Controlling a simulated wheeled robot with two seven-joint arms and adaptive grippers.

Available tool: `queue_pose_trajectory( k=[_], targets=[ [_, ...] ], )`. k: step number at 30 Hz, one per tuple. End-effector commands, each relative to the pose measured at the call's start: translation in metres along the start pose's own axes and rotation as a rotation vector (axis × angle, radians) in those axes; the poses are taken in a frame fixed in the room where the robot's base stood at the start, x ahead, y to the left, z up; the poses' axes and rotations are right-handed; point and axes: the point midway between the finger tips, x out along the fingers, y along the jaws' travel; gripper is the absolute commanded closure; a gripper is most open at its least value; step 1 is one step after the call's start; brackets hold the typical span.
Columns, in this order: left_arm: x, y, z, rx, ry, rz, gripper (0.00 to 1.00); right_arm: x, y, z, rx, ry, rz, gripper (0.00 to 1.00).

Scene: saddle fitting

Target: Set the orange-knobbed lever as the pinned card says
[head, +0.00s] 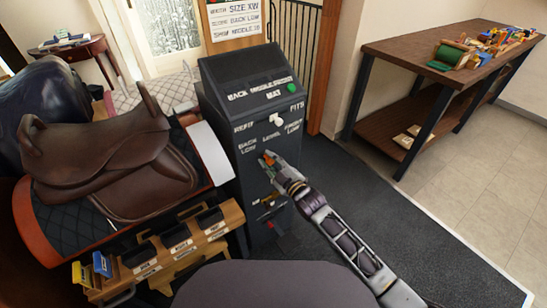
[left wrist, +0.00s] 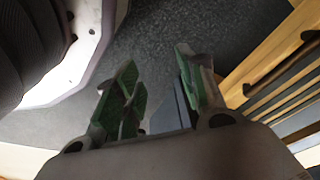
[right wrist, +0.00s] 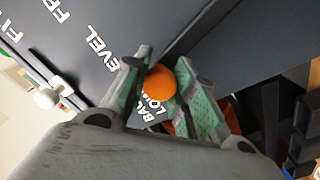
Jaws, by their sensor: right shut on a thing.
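The orange knob (right wrist: 160,82) of the lever shows in the right wrist view between the fingers of my right gripper (right wrist: 161,75). That gripper is shut on it. The knob partly covers the "BACK LOW" lettering; the lever's stem and exact setting are hidden. In the head view my right gripper (head: 269,163) is at the dark cabinet's (head: 250,170) front, below "BACK LOW" and "LEVEL". The pinned card (head: 235,20) stands behind the cabinet; I read "SIZE XW", "BACK LOW" and "MIDDLE", the rest is unclear. My left gripper (left wrist: 158,80) is open and empty in the left wrist view.
A white knob (head: 277,119) and a green button (head: 292,87) are on the cabinet. A workbench (head: 425,50) with tools stands at right. The floor between is clear.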

Motion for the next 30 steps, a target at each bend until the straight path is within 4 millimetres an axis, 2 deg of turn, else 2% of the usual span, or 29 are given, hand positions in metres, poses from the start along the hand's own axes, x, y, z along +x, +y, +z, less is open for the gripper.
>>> queue_pose_trajectory(
  k=[9,27,28,30],
  targets=[
    [0.012,-0.005,0.010,-0.001,0.006,-0.007,0.60,-0.001,-0.014,-0.002,-0.092,-0.006,-0.004,1.00],
    [0.016,-0.005,0.013,-0.001,0.011,-0.008,0.60,-0.001,-0.020,-0.003,-0.125,-0.007,-0.007,1.00],
    [0.016,-0.005,0.013,-0.001,0.011,-0.008,0.60,-0.001,-0.020,-0.002,-0.125,-0.008,-0.007,0.72],
    [0.016,-0.005,0.013,-0.001,0.010,-0.008,0.60,-0.001,-0.020,-0.002,-0.125,-0.007,-0.007,0.63]
  ],
)
